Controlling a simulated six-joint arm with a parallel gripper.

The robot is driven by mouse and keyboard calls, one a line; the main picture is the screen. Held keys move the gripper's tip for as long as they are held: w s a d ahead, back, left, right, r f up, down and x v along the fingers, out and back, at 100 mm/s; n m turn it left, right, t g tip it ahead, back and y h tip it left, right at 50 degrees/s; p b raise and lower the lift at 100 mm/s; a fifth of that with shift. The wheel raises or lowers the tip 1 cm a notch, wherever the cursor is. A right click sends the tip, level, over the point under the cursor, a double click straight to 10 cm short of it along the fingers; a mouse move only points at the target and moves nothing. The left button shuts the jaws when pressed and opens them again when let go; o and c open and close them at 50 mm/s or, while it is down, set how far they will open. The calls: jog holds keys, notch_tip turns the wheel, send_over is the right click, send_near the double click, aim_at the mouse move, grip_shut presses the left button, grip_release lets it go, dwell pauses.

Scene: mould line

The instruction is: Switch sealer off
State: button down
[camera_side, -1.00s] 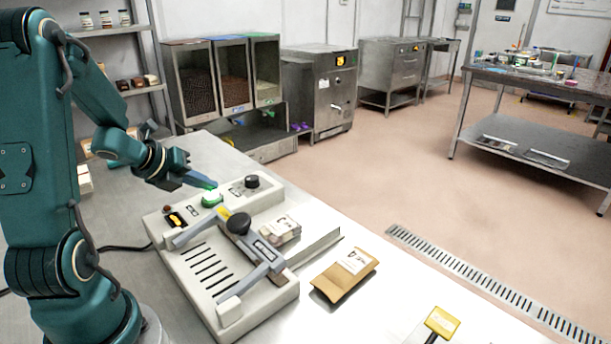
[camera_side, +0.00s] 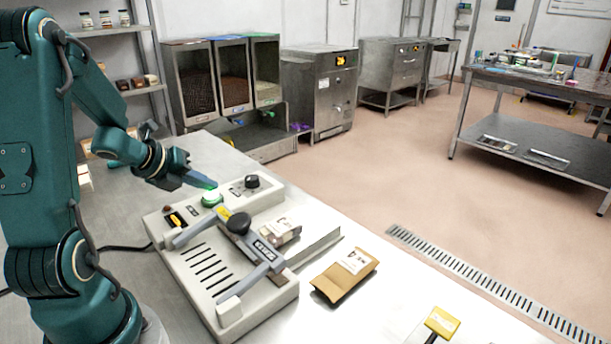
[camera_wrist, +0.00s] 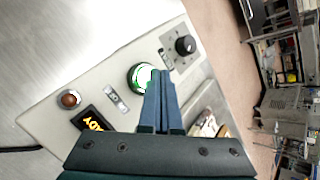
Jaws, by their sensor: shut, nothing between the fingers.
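The sealer (camera_side: 190,268) is a pale machine on the steel table, with a lever arm and a black ball knob (camera_side: 239,223) across it. Its control panel has a green lit push button (camera_side: 211,200), which shows bright green and white in the wrist view (camera_wrist: 143,77). Beside it are a black dial (camera_wrist: 185,45), a small metal toggle (camera_wrist: 116,101), an amber-lit display (camera_wrist: 91,121) and a brown-red round lamp or button (camera_wrist: 70,98). My gripper (camera_side: 213,186) is shut and empty, its tips at or just above the green button. I cannot tell if they touch it.
A labelled packet (camera_side: 283,231) lies by the sealer's lever. A brown pouch (camera_side: 344,276) lies on the table to the right, and a yellow-topped item (camera_side: 442,322) stands at the front right. A black cable (camera_side: 124,248) runs left from the sealer.

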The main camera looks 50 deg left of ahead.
aim_at(207, 197)
jog(key=shift+f, duration=0.1)
dwell(0.5)
jog(key=shift+f, duration=0.4)
jog(key=shift+r, duration=0.45)
jog(key=shift+r, duration=3.05)
